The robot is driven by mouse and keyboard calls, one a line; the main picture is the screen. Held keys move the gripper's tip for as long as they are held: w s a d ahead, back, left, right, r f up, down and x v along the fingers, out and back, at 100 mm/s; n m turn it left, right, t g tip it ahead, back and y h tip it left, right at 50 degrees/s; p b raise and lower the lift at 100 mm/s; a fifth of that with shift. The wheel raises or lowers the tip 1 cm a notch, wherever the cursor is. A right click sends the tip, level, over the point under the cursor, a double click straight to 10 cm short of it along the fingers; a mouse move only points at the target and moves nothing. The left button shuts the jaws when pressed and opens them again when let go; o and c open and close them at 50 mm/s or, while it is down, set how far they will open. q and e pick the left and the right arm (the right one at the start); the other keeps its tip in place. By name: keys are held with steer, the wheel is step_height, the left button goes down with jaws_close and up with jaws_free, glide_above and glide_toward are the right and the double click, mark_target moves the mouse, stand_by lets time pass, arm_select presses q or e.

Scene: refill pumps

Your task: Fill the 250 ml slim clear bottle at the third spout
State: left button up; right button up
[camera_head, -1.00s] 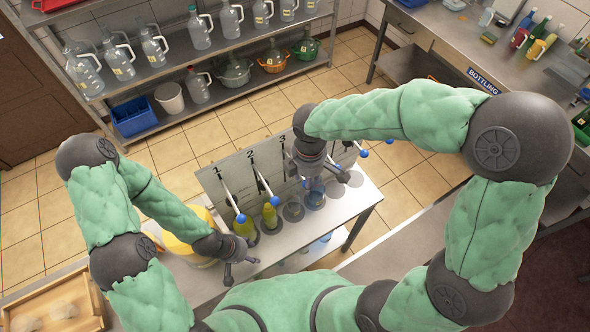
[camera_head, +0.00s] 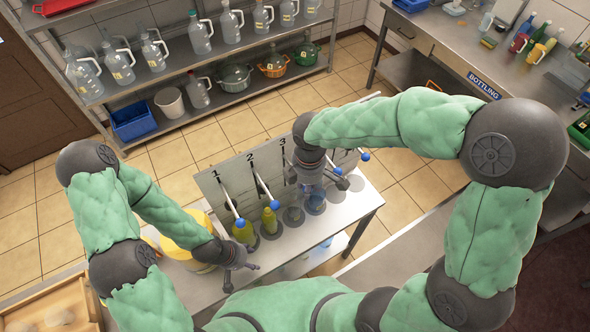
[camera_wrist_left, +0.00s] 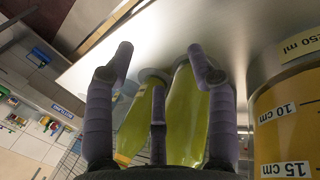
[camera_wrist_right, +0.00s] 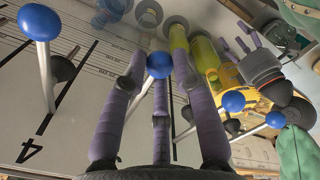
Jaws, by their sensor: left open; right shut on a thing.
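My right gripper (camera_wrist_right: 150,75) is at the third station of the pump bench, with its fingers closed around a lever with a blue ball (camera_wrist_right: 160,65). In the head view the forearm and wrist hide most of that spout. My left gripper (camera_head: 240,258) is open and empty, in front of the yellow-green bottles at the first (camera_head: 244,232) and second (camera_head: 270,220) stations.
A shelf of clear jugs (camera_head: 200,35) stands behind. A bottling counter (camera_head: 440,35) is at the back right.

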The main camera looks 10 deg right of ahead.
arm_select(q)
steer(key=b, duration=0.6)
glide_above(254, 270)
steer(key=shift+w+a+f, duration=0.1)
steer(key=shift+w+f, duration=0.05)
steer(key=shift+f, duration=0.85)
steer(key=shift+w+a+f, duration=0.1)
steer(key=shift+f, duration=0.95)
steer(key=shift+w+a+f, duration=0.1)
steer(key=shift+w+f, duration=0.05)
steer(key=shift+f, duration=0.85)
arm_select(e)
steer(key=shift+s+d+f, duration=0.1)
steer(key=shift+f, duration=4.05)
arm_select(q)
steer(key=shift+s+d+f+b, duration=0.1)
steer(key=shift+d+f+b, duration=0.05)
steer(key=shift+f+b, duration=0.35)
arm_select(e)
steer(key=shift+s+d+f, duration=0.2)
steer(key=shift+s+f, duration=0.05)
steer(key=shift+f, duration=0.5)
steer(key=shift+o, duration=0.4)
